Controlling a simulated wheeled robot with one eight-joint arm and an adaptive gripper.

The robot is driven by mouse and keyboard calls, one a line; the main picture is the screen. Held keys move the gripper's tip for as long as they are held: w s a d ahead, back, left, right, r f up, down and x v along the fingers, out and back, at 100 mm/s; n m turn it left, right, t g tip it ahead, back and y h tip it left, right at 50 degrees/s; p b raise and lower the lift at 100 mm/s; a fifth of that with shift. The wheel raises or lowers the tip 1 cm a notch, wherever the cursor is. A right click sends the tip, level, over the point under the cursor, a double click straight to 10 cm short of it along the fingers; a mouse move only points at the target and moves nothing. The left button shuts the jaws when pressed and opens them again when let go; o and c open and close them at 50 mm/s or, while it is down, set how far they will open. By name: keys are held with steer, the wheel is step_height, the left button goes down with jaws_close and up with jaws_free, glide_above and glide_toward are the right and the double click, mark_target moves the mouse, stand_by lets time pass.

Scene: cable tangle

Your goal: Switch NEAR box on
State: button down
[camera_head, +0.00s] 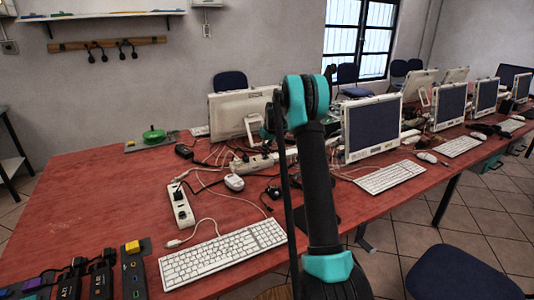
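Two white power strips lie among cables on the red table. The nearer one (181,206) is left of centre and has a dark plug or adapter at its far end. No NEAR label is readable on either, and I cannot make out a switch position. My black and teal arm rises through the middle of the view. I cannot make out my gripper's fingers.
Dark boxes and a dark strip with a yellow block (133,247) fill the front left corner.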

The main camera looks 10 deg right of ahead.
steer(key=shift+a, duration=0.2)
steer(key=shift+a+r, duration=0.1)
steer(key=shift+r, duration=0.15)
steer(key=a+v, duration=0.1)
steer(key=v, duration=1.2)
steer(key=shift+a+r, duration=0.2)
steer(key=shift+a, duration=0.05)
steer(key=shift+w+d, duration=0.1)
steer(key=shift+w, duration=0.1)
steer(key=shift+w+d+r+h, duration=0.2)
steer(key=shift+d+r+h, duration=0.1)
steer(key=shift+d+h, duration=0.25)
steer(key=shift+f, duration=0.1)
